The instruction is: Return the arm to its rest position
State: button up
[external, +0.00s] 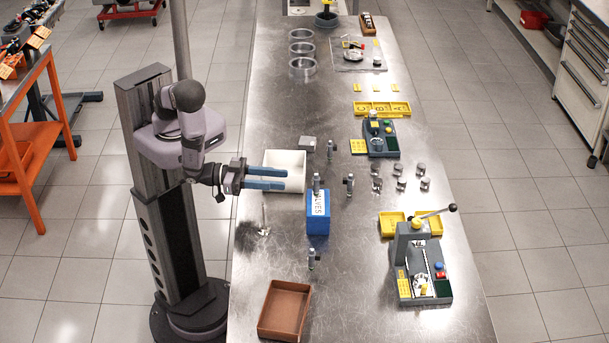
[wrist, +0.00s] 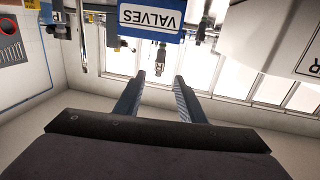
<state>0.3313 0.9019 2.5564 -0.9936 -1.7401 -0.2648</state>
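My arm stands on its column at the left edge of the steel bench (external: 350,290). My gripper (external: 286,179) reaches to the right over the bench's left edge, in front of or above a white open box (external: 288,158). Its two blue fingers are apart with nothing between them. In the wrist view the gripper (wrist: 158,80) also shows its fingers spread and empty. Beyond the fingertips is the blue box labelled VALVES (wrist: 152,18), which stands on the bench (external: 318,215) to the right of my gripper.
Small metal parts (external: 349,185) stand around the blue box. An empty brown tray (external: 285,310) lies at the near left. A lever press (external: 420,260) and a grey-blue fixture (external: 380,138) stand at right. An orange-framed cart (external: 40,130) is left of my column.

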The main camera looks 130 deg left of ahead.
dwell(0.4)
jog(key=s+d+f+m+g+h+p, duration=0.2)
jog(key=s+d+m+g+h, duration=0.15)
jog(key=d+g+h, duration=0.5)
jog(key=s+m+g+h+b, duration=0.2)
jog(key=s+m+g, duration=0.2)
jog(key=s, duration=0.9)
jog(key=shift+r+g, duration=0.35)
jog(key=shift+g, duration=0.6)
